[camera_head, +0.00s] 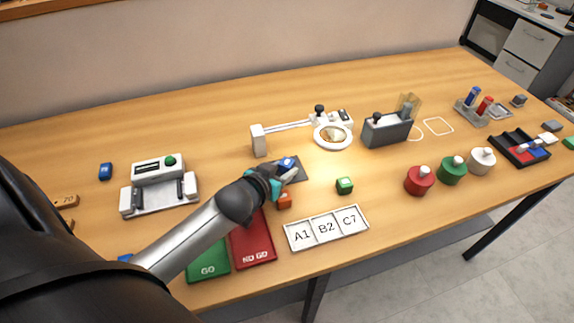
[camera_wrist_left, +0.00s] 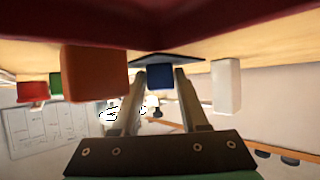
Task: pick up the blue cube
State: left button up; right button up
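In the left wrist view, which looks upside down, the blue cube (camera_wrist_left: 159,77) shows between the fingertips of my left gripper (camera_wrist_left: 160,80). Gaps show on both sides of it, so the fingers are open and do not appear to touch it. Part of the mat is hidden by the gripper. My right gripper is in neither view.
An orange cube (camera_head: 284,201) is close to my left gripper. A green cube (camera_head: 344,185) stands to the right. A lamp-like magnifier (camera_head: 333,136) is behind. Red and green trays (camera_head: 252,250) lie under my left arm. Another blue block (camera_head: 105,171) is at far left.

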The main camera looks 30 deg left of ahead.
pick_arm(q)
grip_shut()
dwell(0.3)
